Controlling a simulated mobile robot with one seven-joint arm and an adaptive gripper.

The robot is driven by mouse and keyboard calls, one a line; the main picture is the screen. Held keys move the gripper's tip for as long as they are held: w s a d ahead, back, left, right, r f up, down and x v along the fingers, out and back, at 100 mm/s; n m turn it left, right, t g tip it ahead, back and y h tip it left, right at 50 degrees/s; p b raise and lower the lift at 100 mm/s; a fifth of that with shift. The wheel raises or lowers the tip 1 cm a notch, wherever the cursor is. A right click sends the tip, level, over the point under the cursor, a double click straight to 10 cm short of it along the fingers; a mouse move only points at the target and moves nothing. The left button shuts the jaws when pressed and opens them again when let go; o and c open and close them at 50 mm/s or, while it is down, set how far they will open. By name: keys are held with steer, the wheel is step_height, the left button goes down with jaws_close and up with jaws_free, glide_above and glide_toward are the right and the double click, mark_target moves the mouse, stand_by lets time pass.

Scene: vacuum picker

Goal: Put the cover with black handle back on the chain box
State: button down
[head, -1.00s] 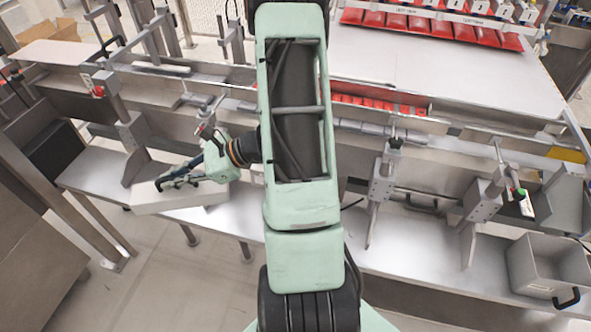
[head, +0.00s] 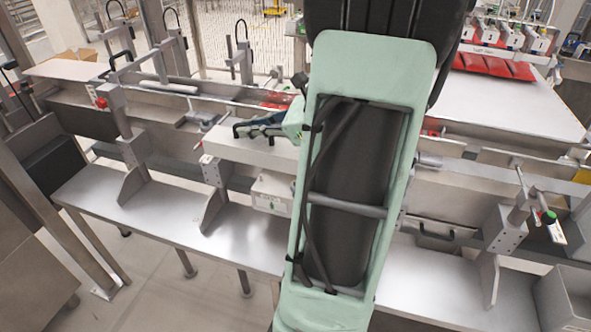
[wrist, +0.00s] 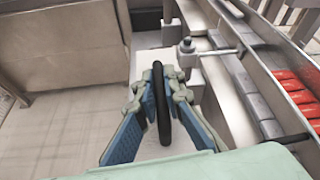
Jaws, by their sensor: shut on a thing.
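The cover (head: 250,152) is a long pale grey piece held above the metal ledge, in front of the machine rail. My gripper (head: 262,126) is at its top, shut on its handle, with part of my arm hiding the cover's right end. In the wrist view the black handle (wrist: 158,85) stands between the blue fingers of my gripper (wrist: 158,98), and the pale cover top (wrist: 149,66) shows beyond it. I cannot make out the chain box for certain; my arm hides the middle of the machine.
A metal ledge (head: 140,220) runs along the front, with upright brackets (head: 214,178) on it. A small pale box with a label (head: 272,192) sits below the cover. Red packs (head: 490,64) lie at the back right. A grey bin (head: 565,297) stands at the lower right.

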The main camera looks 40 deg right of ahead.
steer(key=s+d+f, duration=0.1)
steer(key=d+f, duration=0.2)
steer(key=s+d+f, duration=0.2)
steer(key=d+f, duration=0.1)
steer(key=f, duration=0.1)
steer(key=s+d+f, duration=0.1)
steer(key=d+f, duration=0.2)
steer(key=f, duration=0.1)
steer(key=shift+s+d+f, duration=0.2)
steer(key=shift+s+d, duration=0.1)
steer(key=shift+f+b, duration=0.5)
steer(key=shift+f, duration=0.15)
steer(key=c, duration=2)
jaws_free()
steer(key=shift+c, duration=0.2)
